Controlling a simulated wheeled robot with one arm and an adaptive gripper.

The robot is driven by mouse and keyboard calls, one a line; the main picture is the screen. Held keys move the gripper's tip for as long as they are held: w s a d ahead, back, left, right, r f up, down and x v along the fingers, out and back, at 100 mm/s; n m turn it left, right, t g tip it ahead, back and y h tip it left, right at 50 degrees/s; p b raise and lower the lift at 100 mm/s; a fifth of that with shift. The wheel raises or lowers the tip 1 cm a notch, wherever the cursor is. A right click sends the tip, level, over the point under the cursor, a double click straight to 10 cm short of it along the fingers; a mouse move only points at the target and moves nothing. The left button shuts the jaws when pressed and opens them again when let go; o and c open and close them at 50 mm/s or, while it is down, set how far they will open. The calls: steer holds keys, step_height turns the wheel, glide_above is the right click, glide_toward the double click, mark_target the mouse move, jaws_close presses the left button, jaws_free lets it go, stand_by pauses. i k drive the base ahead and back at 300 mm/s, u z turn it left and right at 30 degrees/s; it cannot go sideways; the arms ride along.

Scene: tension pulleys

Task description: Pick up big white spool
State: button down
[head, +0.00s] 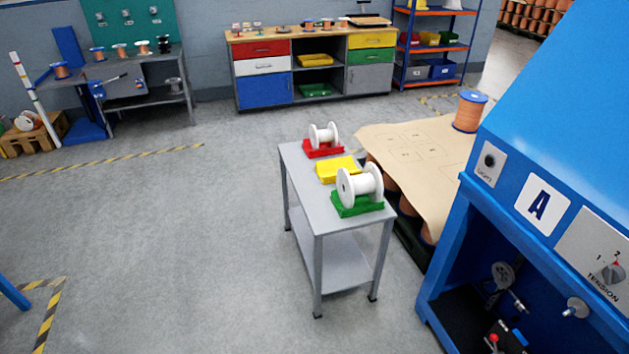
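A big white spool (360,185) lies on its side in a green tray (357,207) at the near end of a small grey table (317,222). A smaller white spool (323,135) lies on its side in a red tray (324,152) at the far end of the same table. A yellow tray (338,170) sits between them, and I see no spool in it. My gripper is not in view.
A blue machine (530,160) marked A stands close on the right. A brown-covered pallet (425,160) with an orange spool (470,111) is behind the table. Workbenches line the back wall. The floor (180,250) left of the table is clear.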

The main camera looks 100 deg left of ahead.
mark_target(371, 182)
steer(key=u, duration=3.05)
steer(key=k, duration=0.55)
steer(key=u, duration=1.05)
steer(key=i, duration=0.9)
steer(key=u, duration=0.45)
steer(key=i, duration=0.95)
steer(key=z, duration=1.25)
steer(key=i, duration=0.9)
steer(key=z, duration=0.45)
